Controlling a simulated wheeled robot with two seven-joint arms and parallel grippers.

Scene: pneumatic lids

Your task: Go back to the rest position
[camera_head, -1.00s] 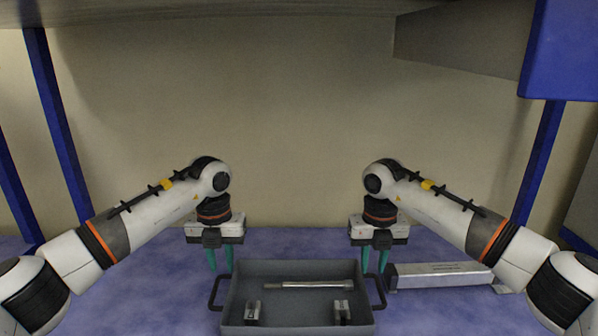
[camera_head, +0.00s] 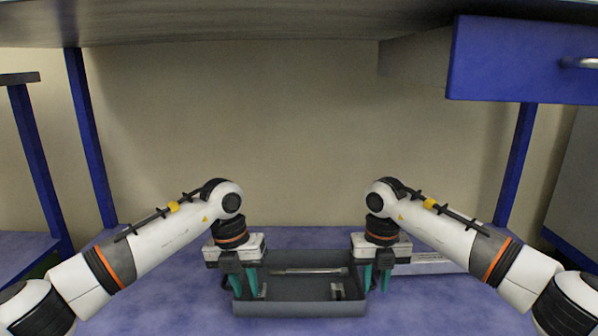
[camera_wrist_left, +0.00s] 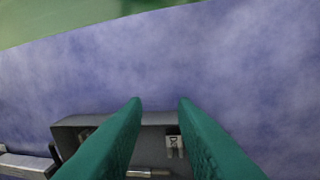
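My left gripper (camera_head: 244,285) hangs fingers-down in front of the grey tray's left end in the head view. Its teal fingers are apart, and the left wrist view (camera_wrist_left: 160,105) shows nothing held between them. My right gripper (camera_head: 377,279) hangs fingers-down at the tray's right end, with its fingers apart and nothing seen between them. The grey tray (camera_head: 300,309) stands on the blue surface. It holds a silver rod (camera_head: 310,271) and small metal blocks, one at the right (camera_head: 337,291) and one at the left (camera_head: 263,291).
A long silver bar (camera_head: 432,264) lies right of the tray, partly behind my right arm. A blue drawer front (camera_head: 520,60) juts out at the upper right, under a shelf board (camera_head: 250,30). Blue posts (camera_head: 90,140) stand at the sides. The blue surface (camera_head: 190,305) left of the tray is clear.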

